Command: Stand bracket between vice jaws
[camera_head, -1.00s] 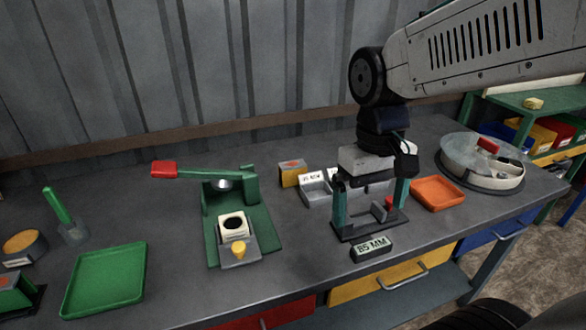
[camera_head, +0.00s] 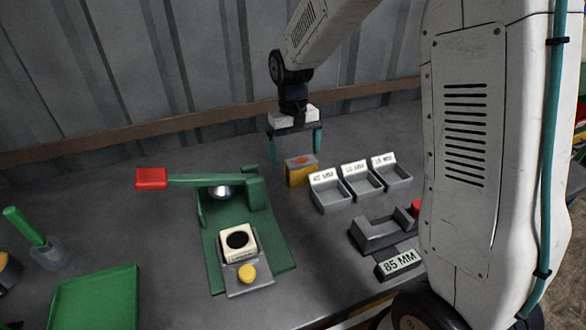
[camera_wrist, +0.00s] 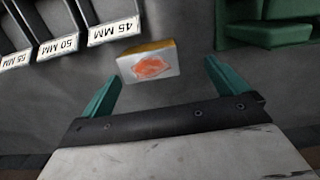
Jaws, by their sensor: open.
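A small yellow and grey block with an orange mark (camera_head: 301,170) rests on the bench at the back; it also shows in the wrist view (camera_wrist: 148,64). I cannot tell for sure that it is the bracket. A grey vice-like fixture (camera_head: 378,236) with two upright jaws and a red knob stands at the right, partly hidden behind my arm. No part shows between its jaws. My gripper (camera_head: 295,156) is open and empty above the block. In the wrist view its teal fingers (camera_wrist: 163,74) lie to either side of the block, apart from it.
Grey bins (camera_head: 362,180) labelled in MM stand right of the block. A green press (camera_head: 270,235) with a red-tipped lever is in front left. An "85 MM" sign (camera_head: 401,262) sits before the fixture. A green tray (camera_head: 95,300) lies at the left.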

